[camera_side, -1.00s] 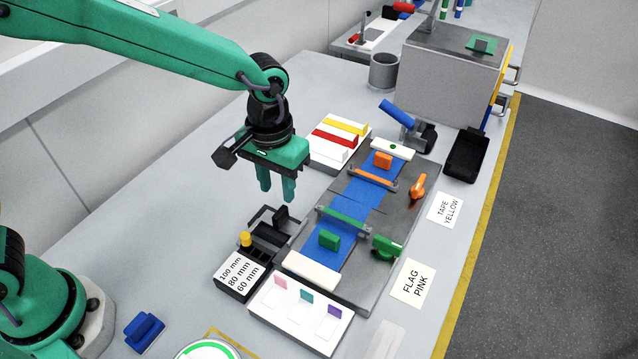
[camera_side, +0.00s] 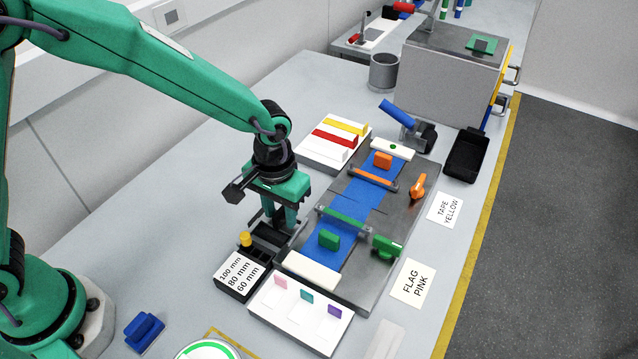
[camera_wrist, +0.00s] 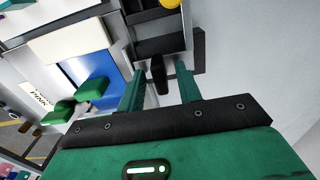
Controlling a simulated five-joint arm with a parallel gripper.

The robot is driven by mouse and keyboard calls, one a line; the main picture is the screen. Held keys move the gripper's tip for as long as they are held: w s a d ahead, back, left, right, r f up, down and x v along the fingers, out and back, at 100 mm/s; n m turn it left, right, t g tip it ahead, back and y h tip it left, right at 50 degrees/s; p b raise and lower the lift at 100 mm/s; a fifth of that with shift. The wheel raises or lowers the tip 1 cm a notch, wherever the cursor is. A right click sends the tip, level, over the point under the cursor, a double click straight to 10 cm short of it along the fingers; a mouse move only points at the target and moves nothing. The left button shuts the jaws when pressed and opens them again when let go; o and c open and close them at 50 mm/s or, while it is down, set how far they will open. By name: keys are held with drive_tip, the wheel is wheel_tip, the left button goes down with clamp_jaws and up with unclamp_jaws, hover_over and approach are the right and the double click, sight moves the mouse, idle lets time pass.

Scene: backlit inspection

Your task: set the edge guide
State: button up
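The edge guide (camera_side: 262,240) is a black slotted unit beside the work board. A yellow knob (camera_side: 246,239) stands on it, and its white label (camera_side: 240,272) reads 100 mm, 80 mm, 60 mm. My gripper (camera_side: 281,224) is lowered at the guide's far end. In the wrist view my gripper (camera_wrist: 158,92) is open, with a finger on either side of an upright black tab (camera_wrist: 158,74). Gaps show between the tab and both fingers. In the side view the fingers hide most of the tab. The yellow knob also shows at the wrist view's top edge (camera_wrist: 170,3).
The grey board (camera_side: 400,225) carries blue strips (camera_side: 362,196), a green clamp bar (camera_side: 343,219) and an orange one (camera_side: 374,178). A tray of coloured flags (camera_side: 300,318) stands in front. A tray of coloured strips (camera_side: 320,150) lies behind.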

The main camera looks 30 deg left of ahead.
drive_tip(key=shift+f, duration=0.25)
clamp_jaws()
drive_tip(key=shift+a, duration=0.95)
unclamp_jaws()
drive_tip(key=shift+r, duration=0.1)
wheel_tip(320, 180, up, 8)
